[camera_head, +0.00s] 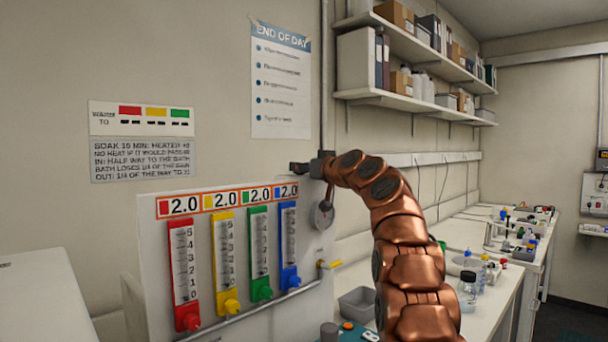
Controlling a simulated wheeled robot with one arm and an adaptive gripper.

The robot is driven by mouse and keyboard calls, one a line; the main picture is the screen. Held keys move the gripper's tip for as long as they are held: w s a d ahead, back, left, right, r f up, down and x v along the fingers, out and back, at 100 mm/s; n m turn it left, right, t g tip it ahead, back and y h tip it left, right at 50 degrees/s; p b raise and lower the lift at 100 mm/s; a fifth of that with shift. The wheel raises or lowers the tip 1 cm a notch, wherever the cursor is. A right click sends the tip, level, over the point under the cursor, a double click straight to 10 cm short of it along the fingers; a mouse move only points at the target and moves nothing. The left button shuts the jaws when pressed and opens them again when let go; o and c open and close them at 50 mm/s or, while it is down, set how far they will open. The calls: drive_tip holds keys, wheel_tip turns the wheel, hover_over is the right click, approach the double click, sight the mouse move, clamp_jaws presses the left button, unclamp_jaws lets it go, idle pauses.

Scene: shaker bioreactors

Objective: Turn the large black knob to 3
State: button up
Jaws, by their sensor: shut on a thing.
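My gripper (308,167) is small and dark at the end of my copper arm, above the top right corner of the white panel (152,262). It points left and is shut on a dark piece (297,168) at its tip. This piece may be the large black knob, but it is too small and too covered to be sure. I cannot read a scale or a pointer there. A round grey disc (323,215) hangs just below the gripper at the panel's right edge; its markings are not readable.
The panel carries red, yellow, green (259,255) and blue scales, each under a "2.0" label. A grey tray (357,304) and bottles (467,290) stand on the bench to the right. Shelves (410,100) hang above.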

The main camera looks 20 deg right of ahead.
drive_tip(key=shift+a, duration=0.2)
drive_tip(key=o, duration=1.1)
drive_tip(key=shift+c, duration=0.2)
drive_tip(key=shift+o, duration=0.4)
drive_tip(key=shift+d, duration=0.15)
drive_tip(key=shift+s, duration=0.1)
drive_tip(key=shift+s+d+r, duration=0.1)
drive_tip(key=shift+s+d, duration=0.15)
drive_tip(key=shift+s, duration=0.45)
drive_tip(key=v, duration=1)
drive_tip(key=shift+s, duration=0.2)
drive_tip(key=shift+a, duration=0.15)
